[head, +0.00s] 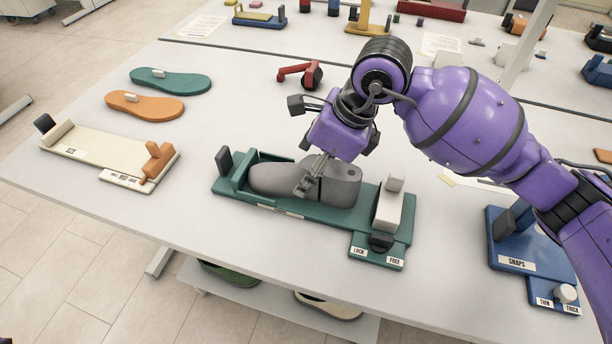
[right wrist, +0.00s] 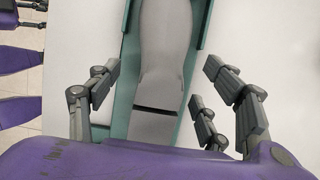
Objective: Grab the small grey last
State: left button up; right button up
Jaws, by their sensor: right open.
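The small grey last (head: 272,179) lies lengthwise in a green fixture (head: 325,218) on the table. My right gripper (head: 312,182) is over the last from above, and its fingers hide part of the last's middle. In the right wrist view the grey last (right wrist: 162,50) runs between the open fingers of my right gripper (right wrist: 165,82), with gaps on both sides. A dark slit crosses the last near the palm. My left gripper is not clearly in view.
The fixture has a pale block (head: 387,212) and LOCK/FREE labels at its right end. A cream fixture (head: 95,150) stands left, a blue SNAPS fixture (head: 515,245) right. Orange (head: 145,106) and green (head: 170,80) soles and a red tool (head: 300,73) lie behind.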

jog(key=shift+x, duration=1)
jog(key=shift+a+f, duration=0.15)
jog(key=shift+f, duration=0.1)
jog(key=shift+r, duration=0.1)
jog(key=c, duration=1.5)
